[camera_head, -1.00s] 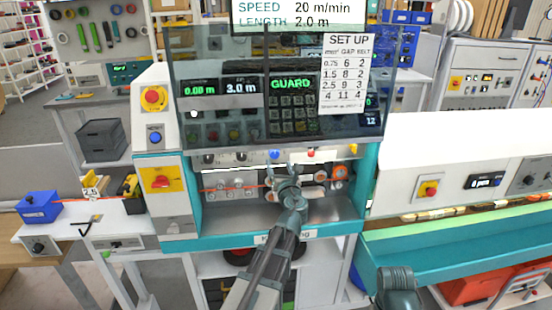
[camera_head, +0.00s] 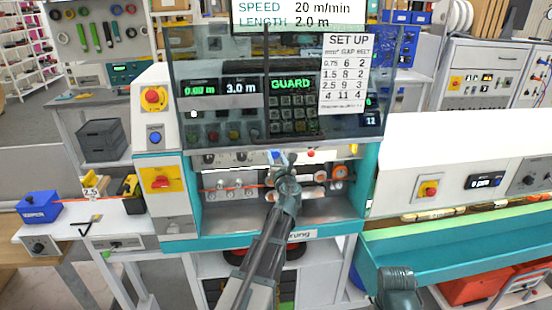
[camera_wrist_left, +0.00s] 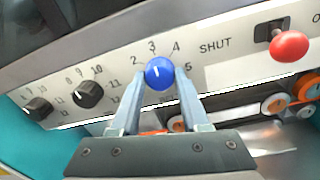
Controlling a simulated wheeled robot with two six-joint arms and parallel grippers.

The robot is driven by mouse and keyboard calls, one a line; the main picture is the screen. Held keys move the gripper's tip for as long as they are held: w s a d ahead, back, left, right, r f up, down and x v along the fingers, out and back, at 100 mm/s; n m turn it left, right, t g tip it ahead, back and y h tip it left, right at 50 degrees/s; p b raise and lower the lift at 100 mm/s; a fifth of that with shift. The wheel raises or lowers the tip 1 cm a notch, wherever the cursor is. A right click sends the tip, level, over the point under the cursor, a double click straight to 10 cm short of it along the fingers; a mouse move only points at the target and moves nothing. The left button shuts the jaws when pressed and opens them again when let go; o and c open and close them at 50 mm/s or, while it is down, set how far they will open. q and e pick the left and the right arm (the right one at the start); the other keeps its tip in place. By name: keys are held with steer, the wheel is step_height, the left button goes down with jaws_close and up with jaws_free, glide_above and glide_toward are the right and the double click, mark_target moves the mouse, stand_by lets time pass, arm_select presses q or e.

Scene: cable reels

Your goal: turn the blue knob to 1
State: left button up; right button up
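The blue knob (camera_wrist_left: 159,73) sits on a white panel in the left wrist view, with a white line on its face pointing up toward the 3. Printed numbers 2, 3, 4 and 5 show around it; a 1 is not visible. My left gripper (camera_wrist_left: 160,80) is open, with one finger on each side of the knob and what look like narrow gaps. In the head view the knob (camera_head: 276,155) shows just above my left gripper (camera_head: 279,163), under the machine's dark guard.
Black knobs (camera_wrist_left: 88,94) sit left of the blue one. A red-tipped lever (camera_wrist_left: 289,46) beside the word SHUT is to its right. The clear guard (camera_head: 230,140) hangs above the knob row. Rollers with an orange cable (camera_head: 235,187) run below it.

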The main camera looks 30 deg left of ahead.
arm_select(q)
jaws_close()
steer(key=shift+n, duration=0.3)
steer(key=n, duration=0.4)
steer(key=shift+n, duration=0.3)
steer(key=n, duration=0.4)
steer(key=shift+s+n+p, duration=0.1)
steer(key=shift+n+p, duration=0.2)
steer(key=shift+p, duration=0.05)
steer(key=n, duration=0.5)
steer(key=shift+h, duration=0.4)
steer(key=shift+a+n, duration=0.1)
steer(key=shift+n, duration=2.2)
